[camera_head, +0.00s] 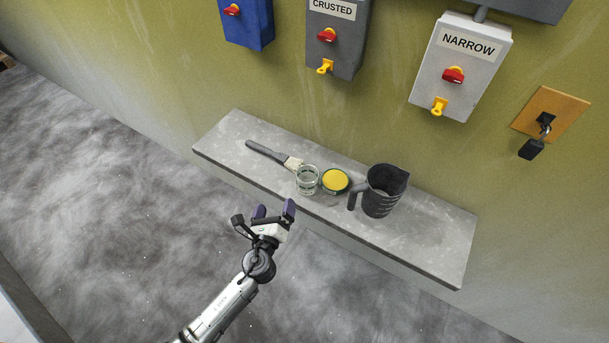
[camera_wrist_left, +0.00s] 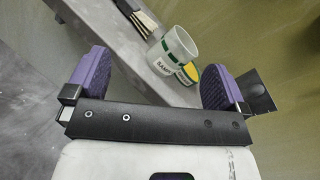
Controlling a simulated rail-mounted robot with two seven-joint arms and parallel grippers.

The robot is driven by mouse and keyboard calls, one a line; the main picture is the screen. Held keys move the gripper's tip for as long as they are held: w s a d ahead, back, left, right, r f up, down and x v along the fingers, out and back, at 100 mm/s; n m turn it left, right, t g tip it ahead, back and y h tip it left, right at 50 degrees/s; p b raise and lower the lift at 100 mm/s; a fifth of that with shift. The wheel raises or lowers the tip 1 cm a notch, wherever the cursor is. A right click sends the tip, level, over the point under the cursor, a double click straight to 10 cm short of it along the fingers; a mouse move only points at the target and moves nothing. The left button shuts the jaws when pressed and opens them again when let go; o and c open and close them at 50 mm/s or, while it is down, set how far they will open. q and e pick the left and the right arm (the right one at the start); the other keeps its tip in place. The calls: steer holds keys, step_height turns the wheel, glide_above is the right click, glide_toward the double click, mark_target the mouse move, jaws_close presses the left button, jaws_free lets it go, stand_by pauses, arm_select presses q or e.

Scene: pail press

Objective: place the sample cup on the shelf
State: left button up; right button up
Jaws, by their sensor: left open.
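My right gripper is not in view.
A brush (camera_head: 268,152) lies left of the cup. A yellow-topped round container (camera_head: 335,181) stands close on its right, then a dark measuring jug (camera_head: 381,192). The shelf's right end is clear. Switch boxes (camera_head: 460,65) and a padlock (camera_head: 533,148) are on the wall above.

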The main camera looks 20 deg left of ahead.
mark_target(307, 178)
arm_select(q)
steer(key=w+d+m+h, duration=0.1)
steer(key=w+m, duration=0.2)
steer(key=w+d+f+m+h, duration=0.1)
steer(key=w+m+h, duration=0.1)
steer(key=w+m, duration=0.1)
steer(key=w+d+f+m+h+b, duration=0.1)
steer(key=w+m, duration=0.2)
steer(key=shift+w+d+t, duration=0.25)
steer(key=shift+d+t, duration=0.05)
steer(key=shift+d, duration=0.1)
steer(key=w, duration=0.1)
steer(key=w+b, duration=0.1)
steer(key=w, duration=0.1)
steer(key=w+b, duration=0.1)
steer(key=shift+w+d+f, duration=0.15)
steer(key=shift+w+f, duration=0.1)
steer(key=shift+w, duration=0.35)
steer(key=shift+c, duration=0.3)
steer(key=c, duration=0.9)
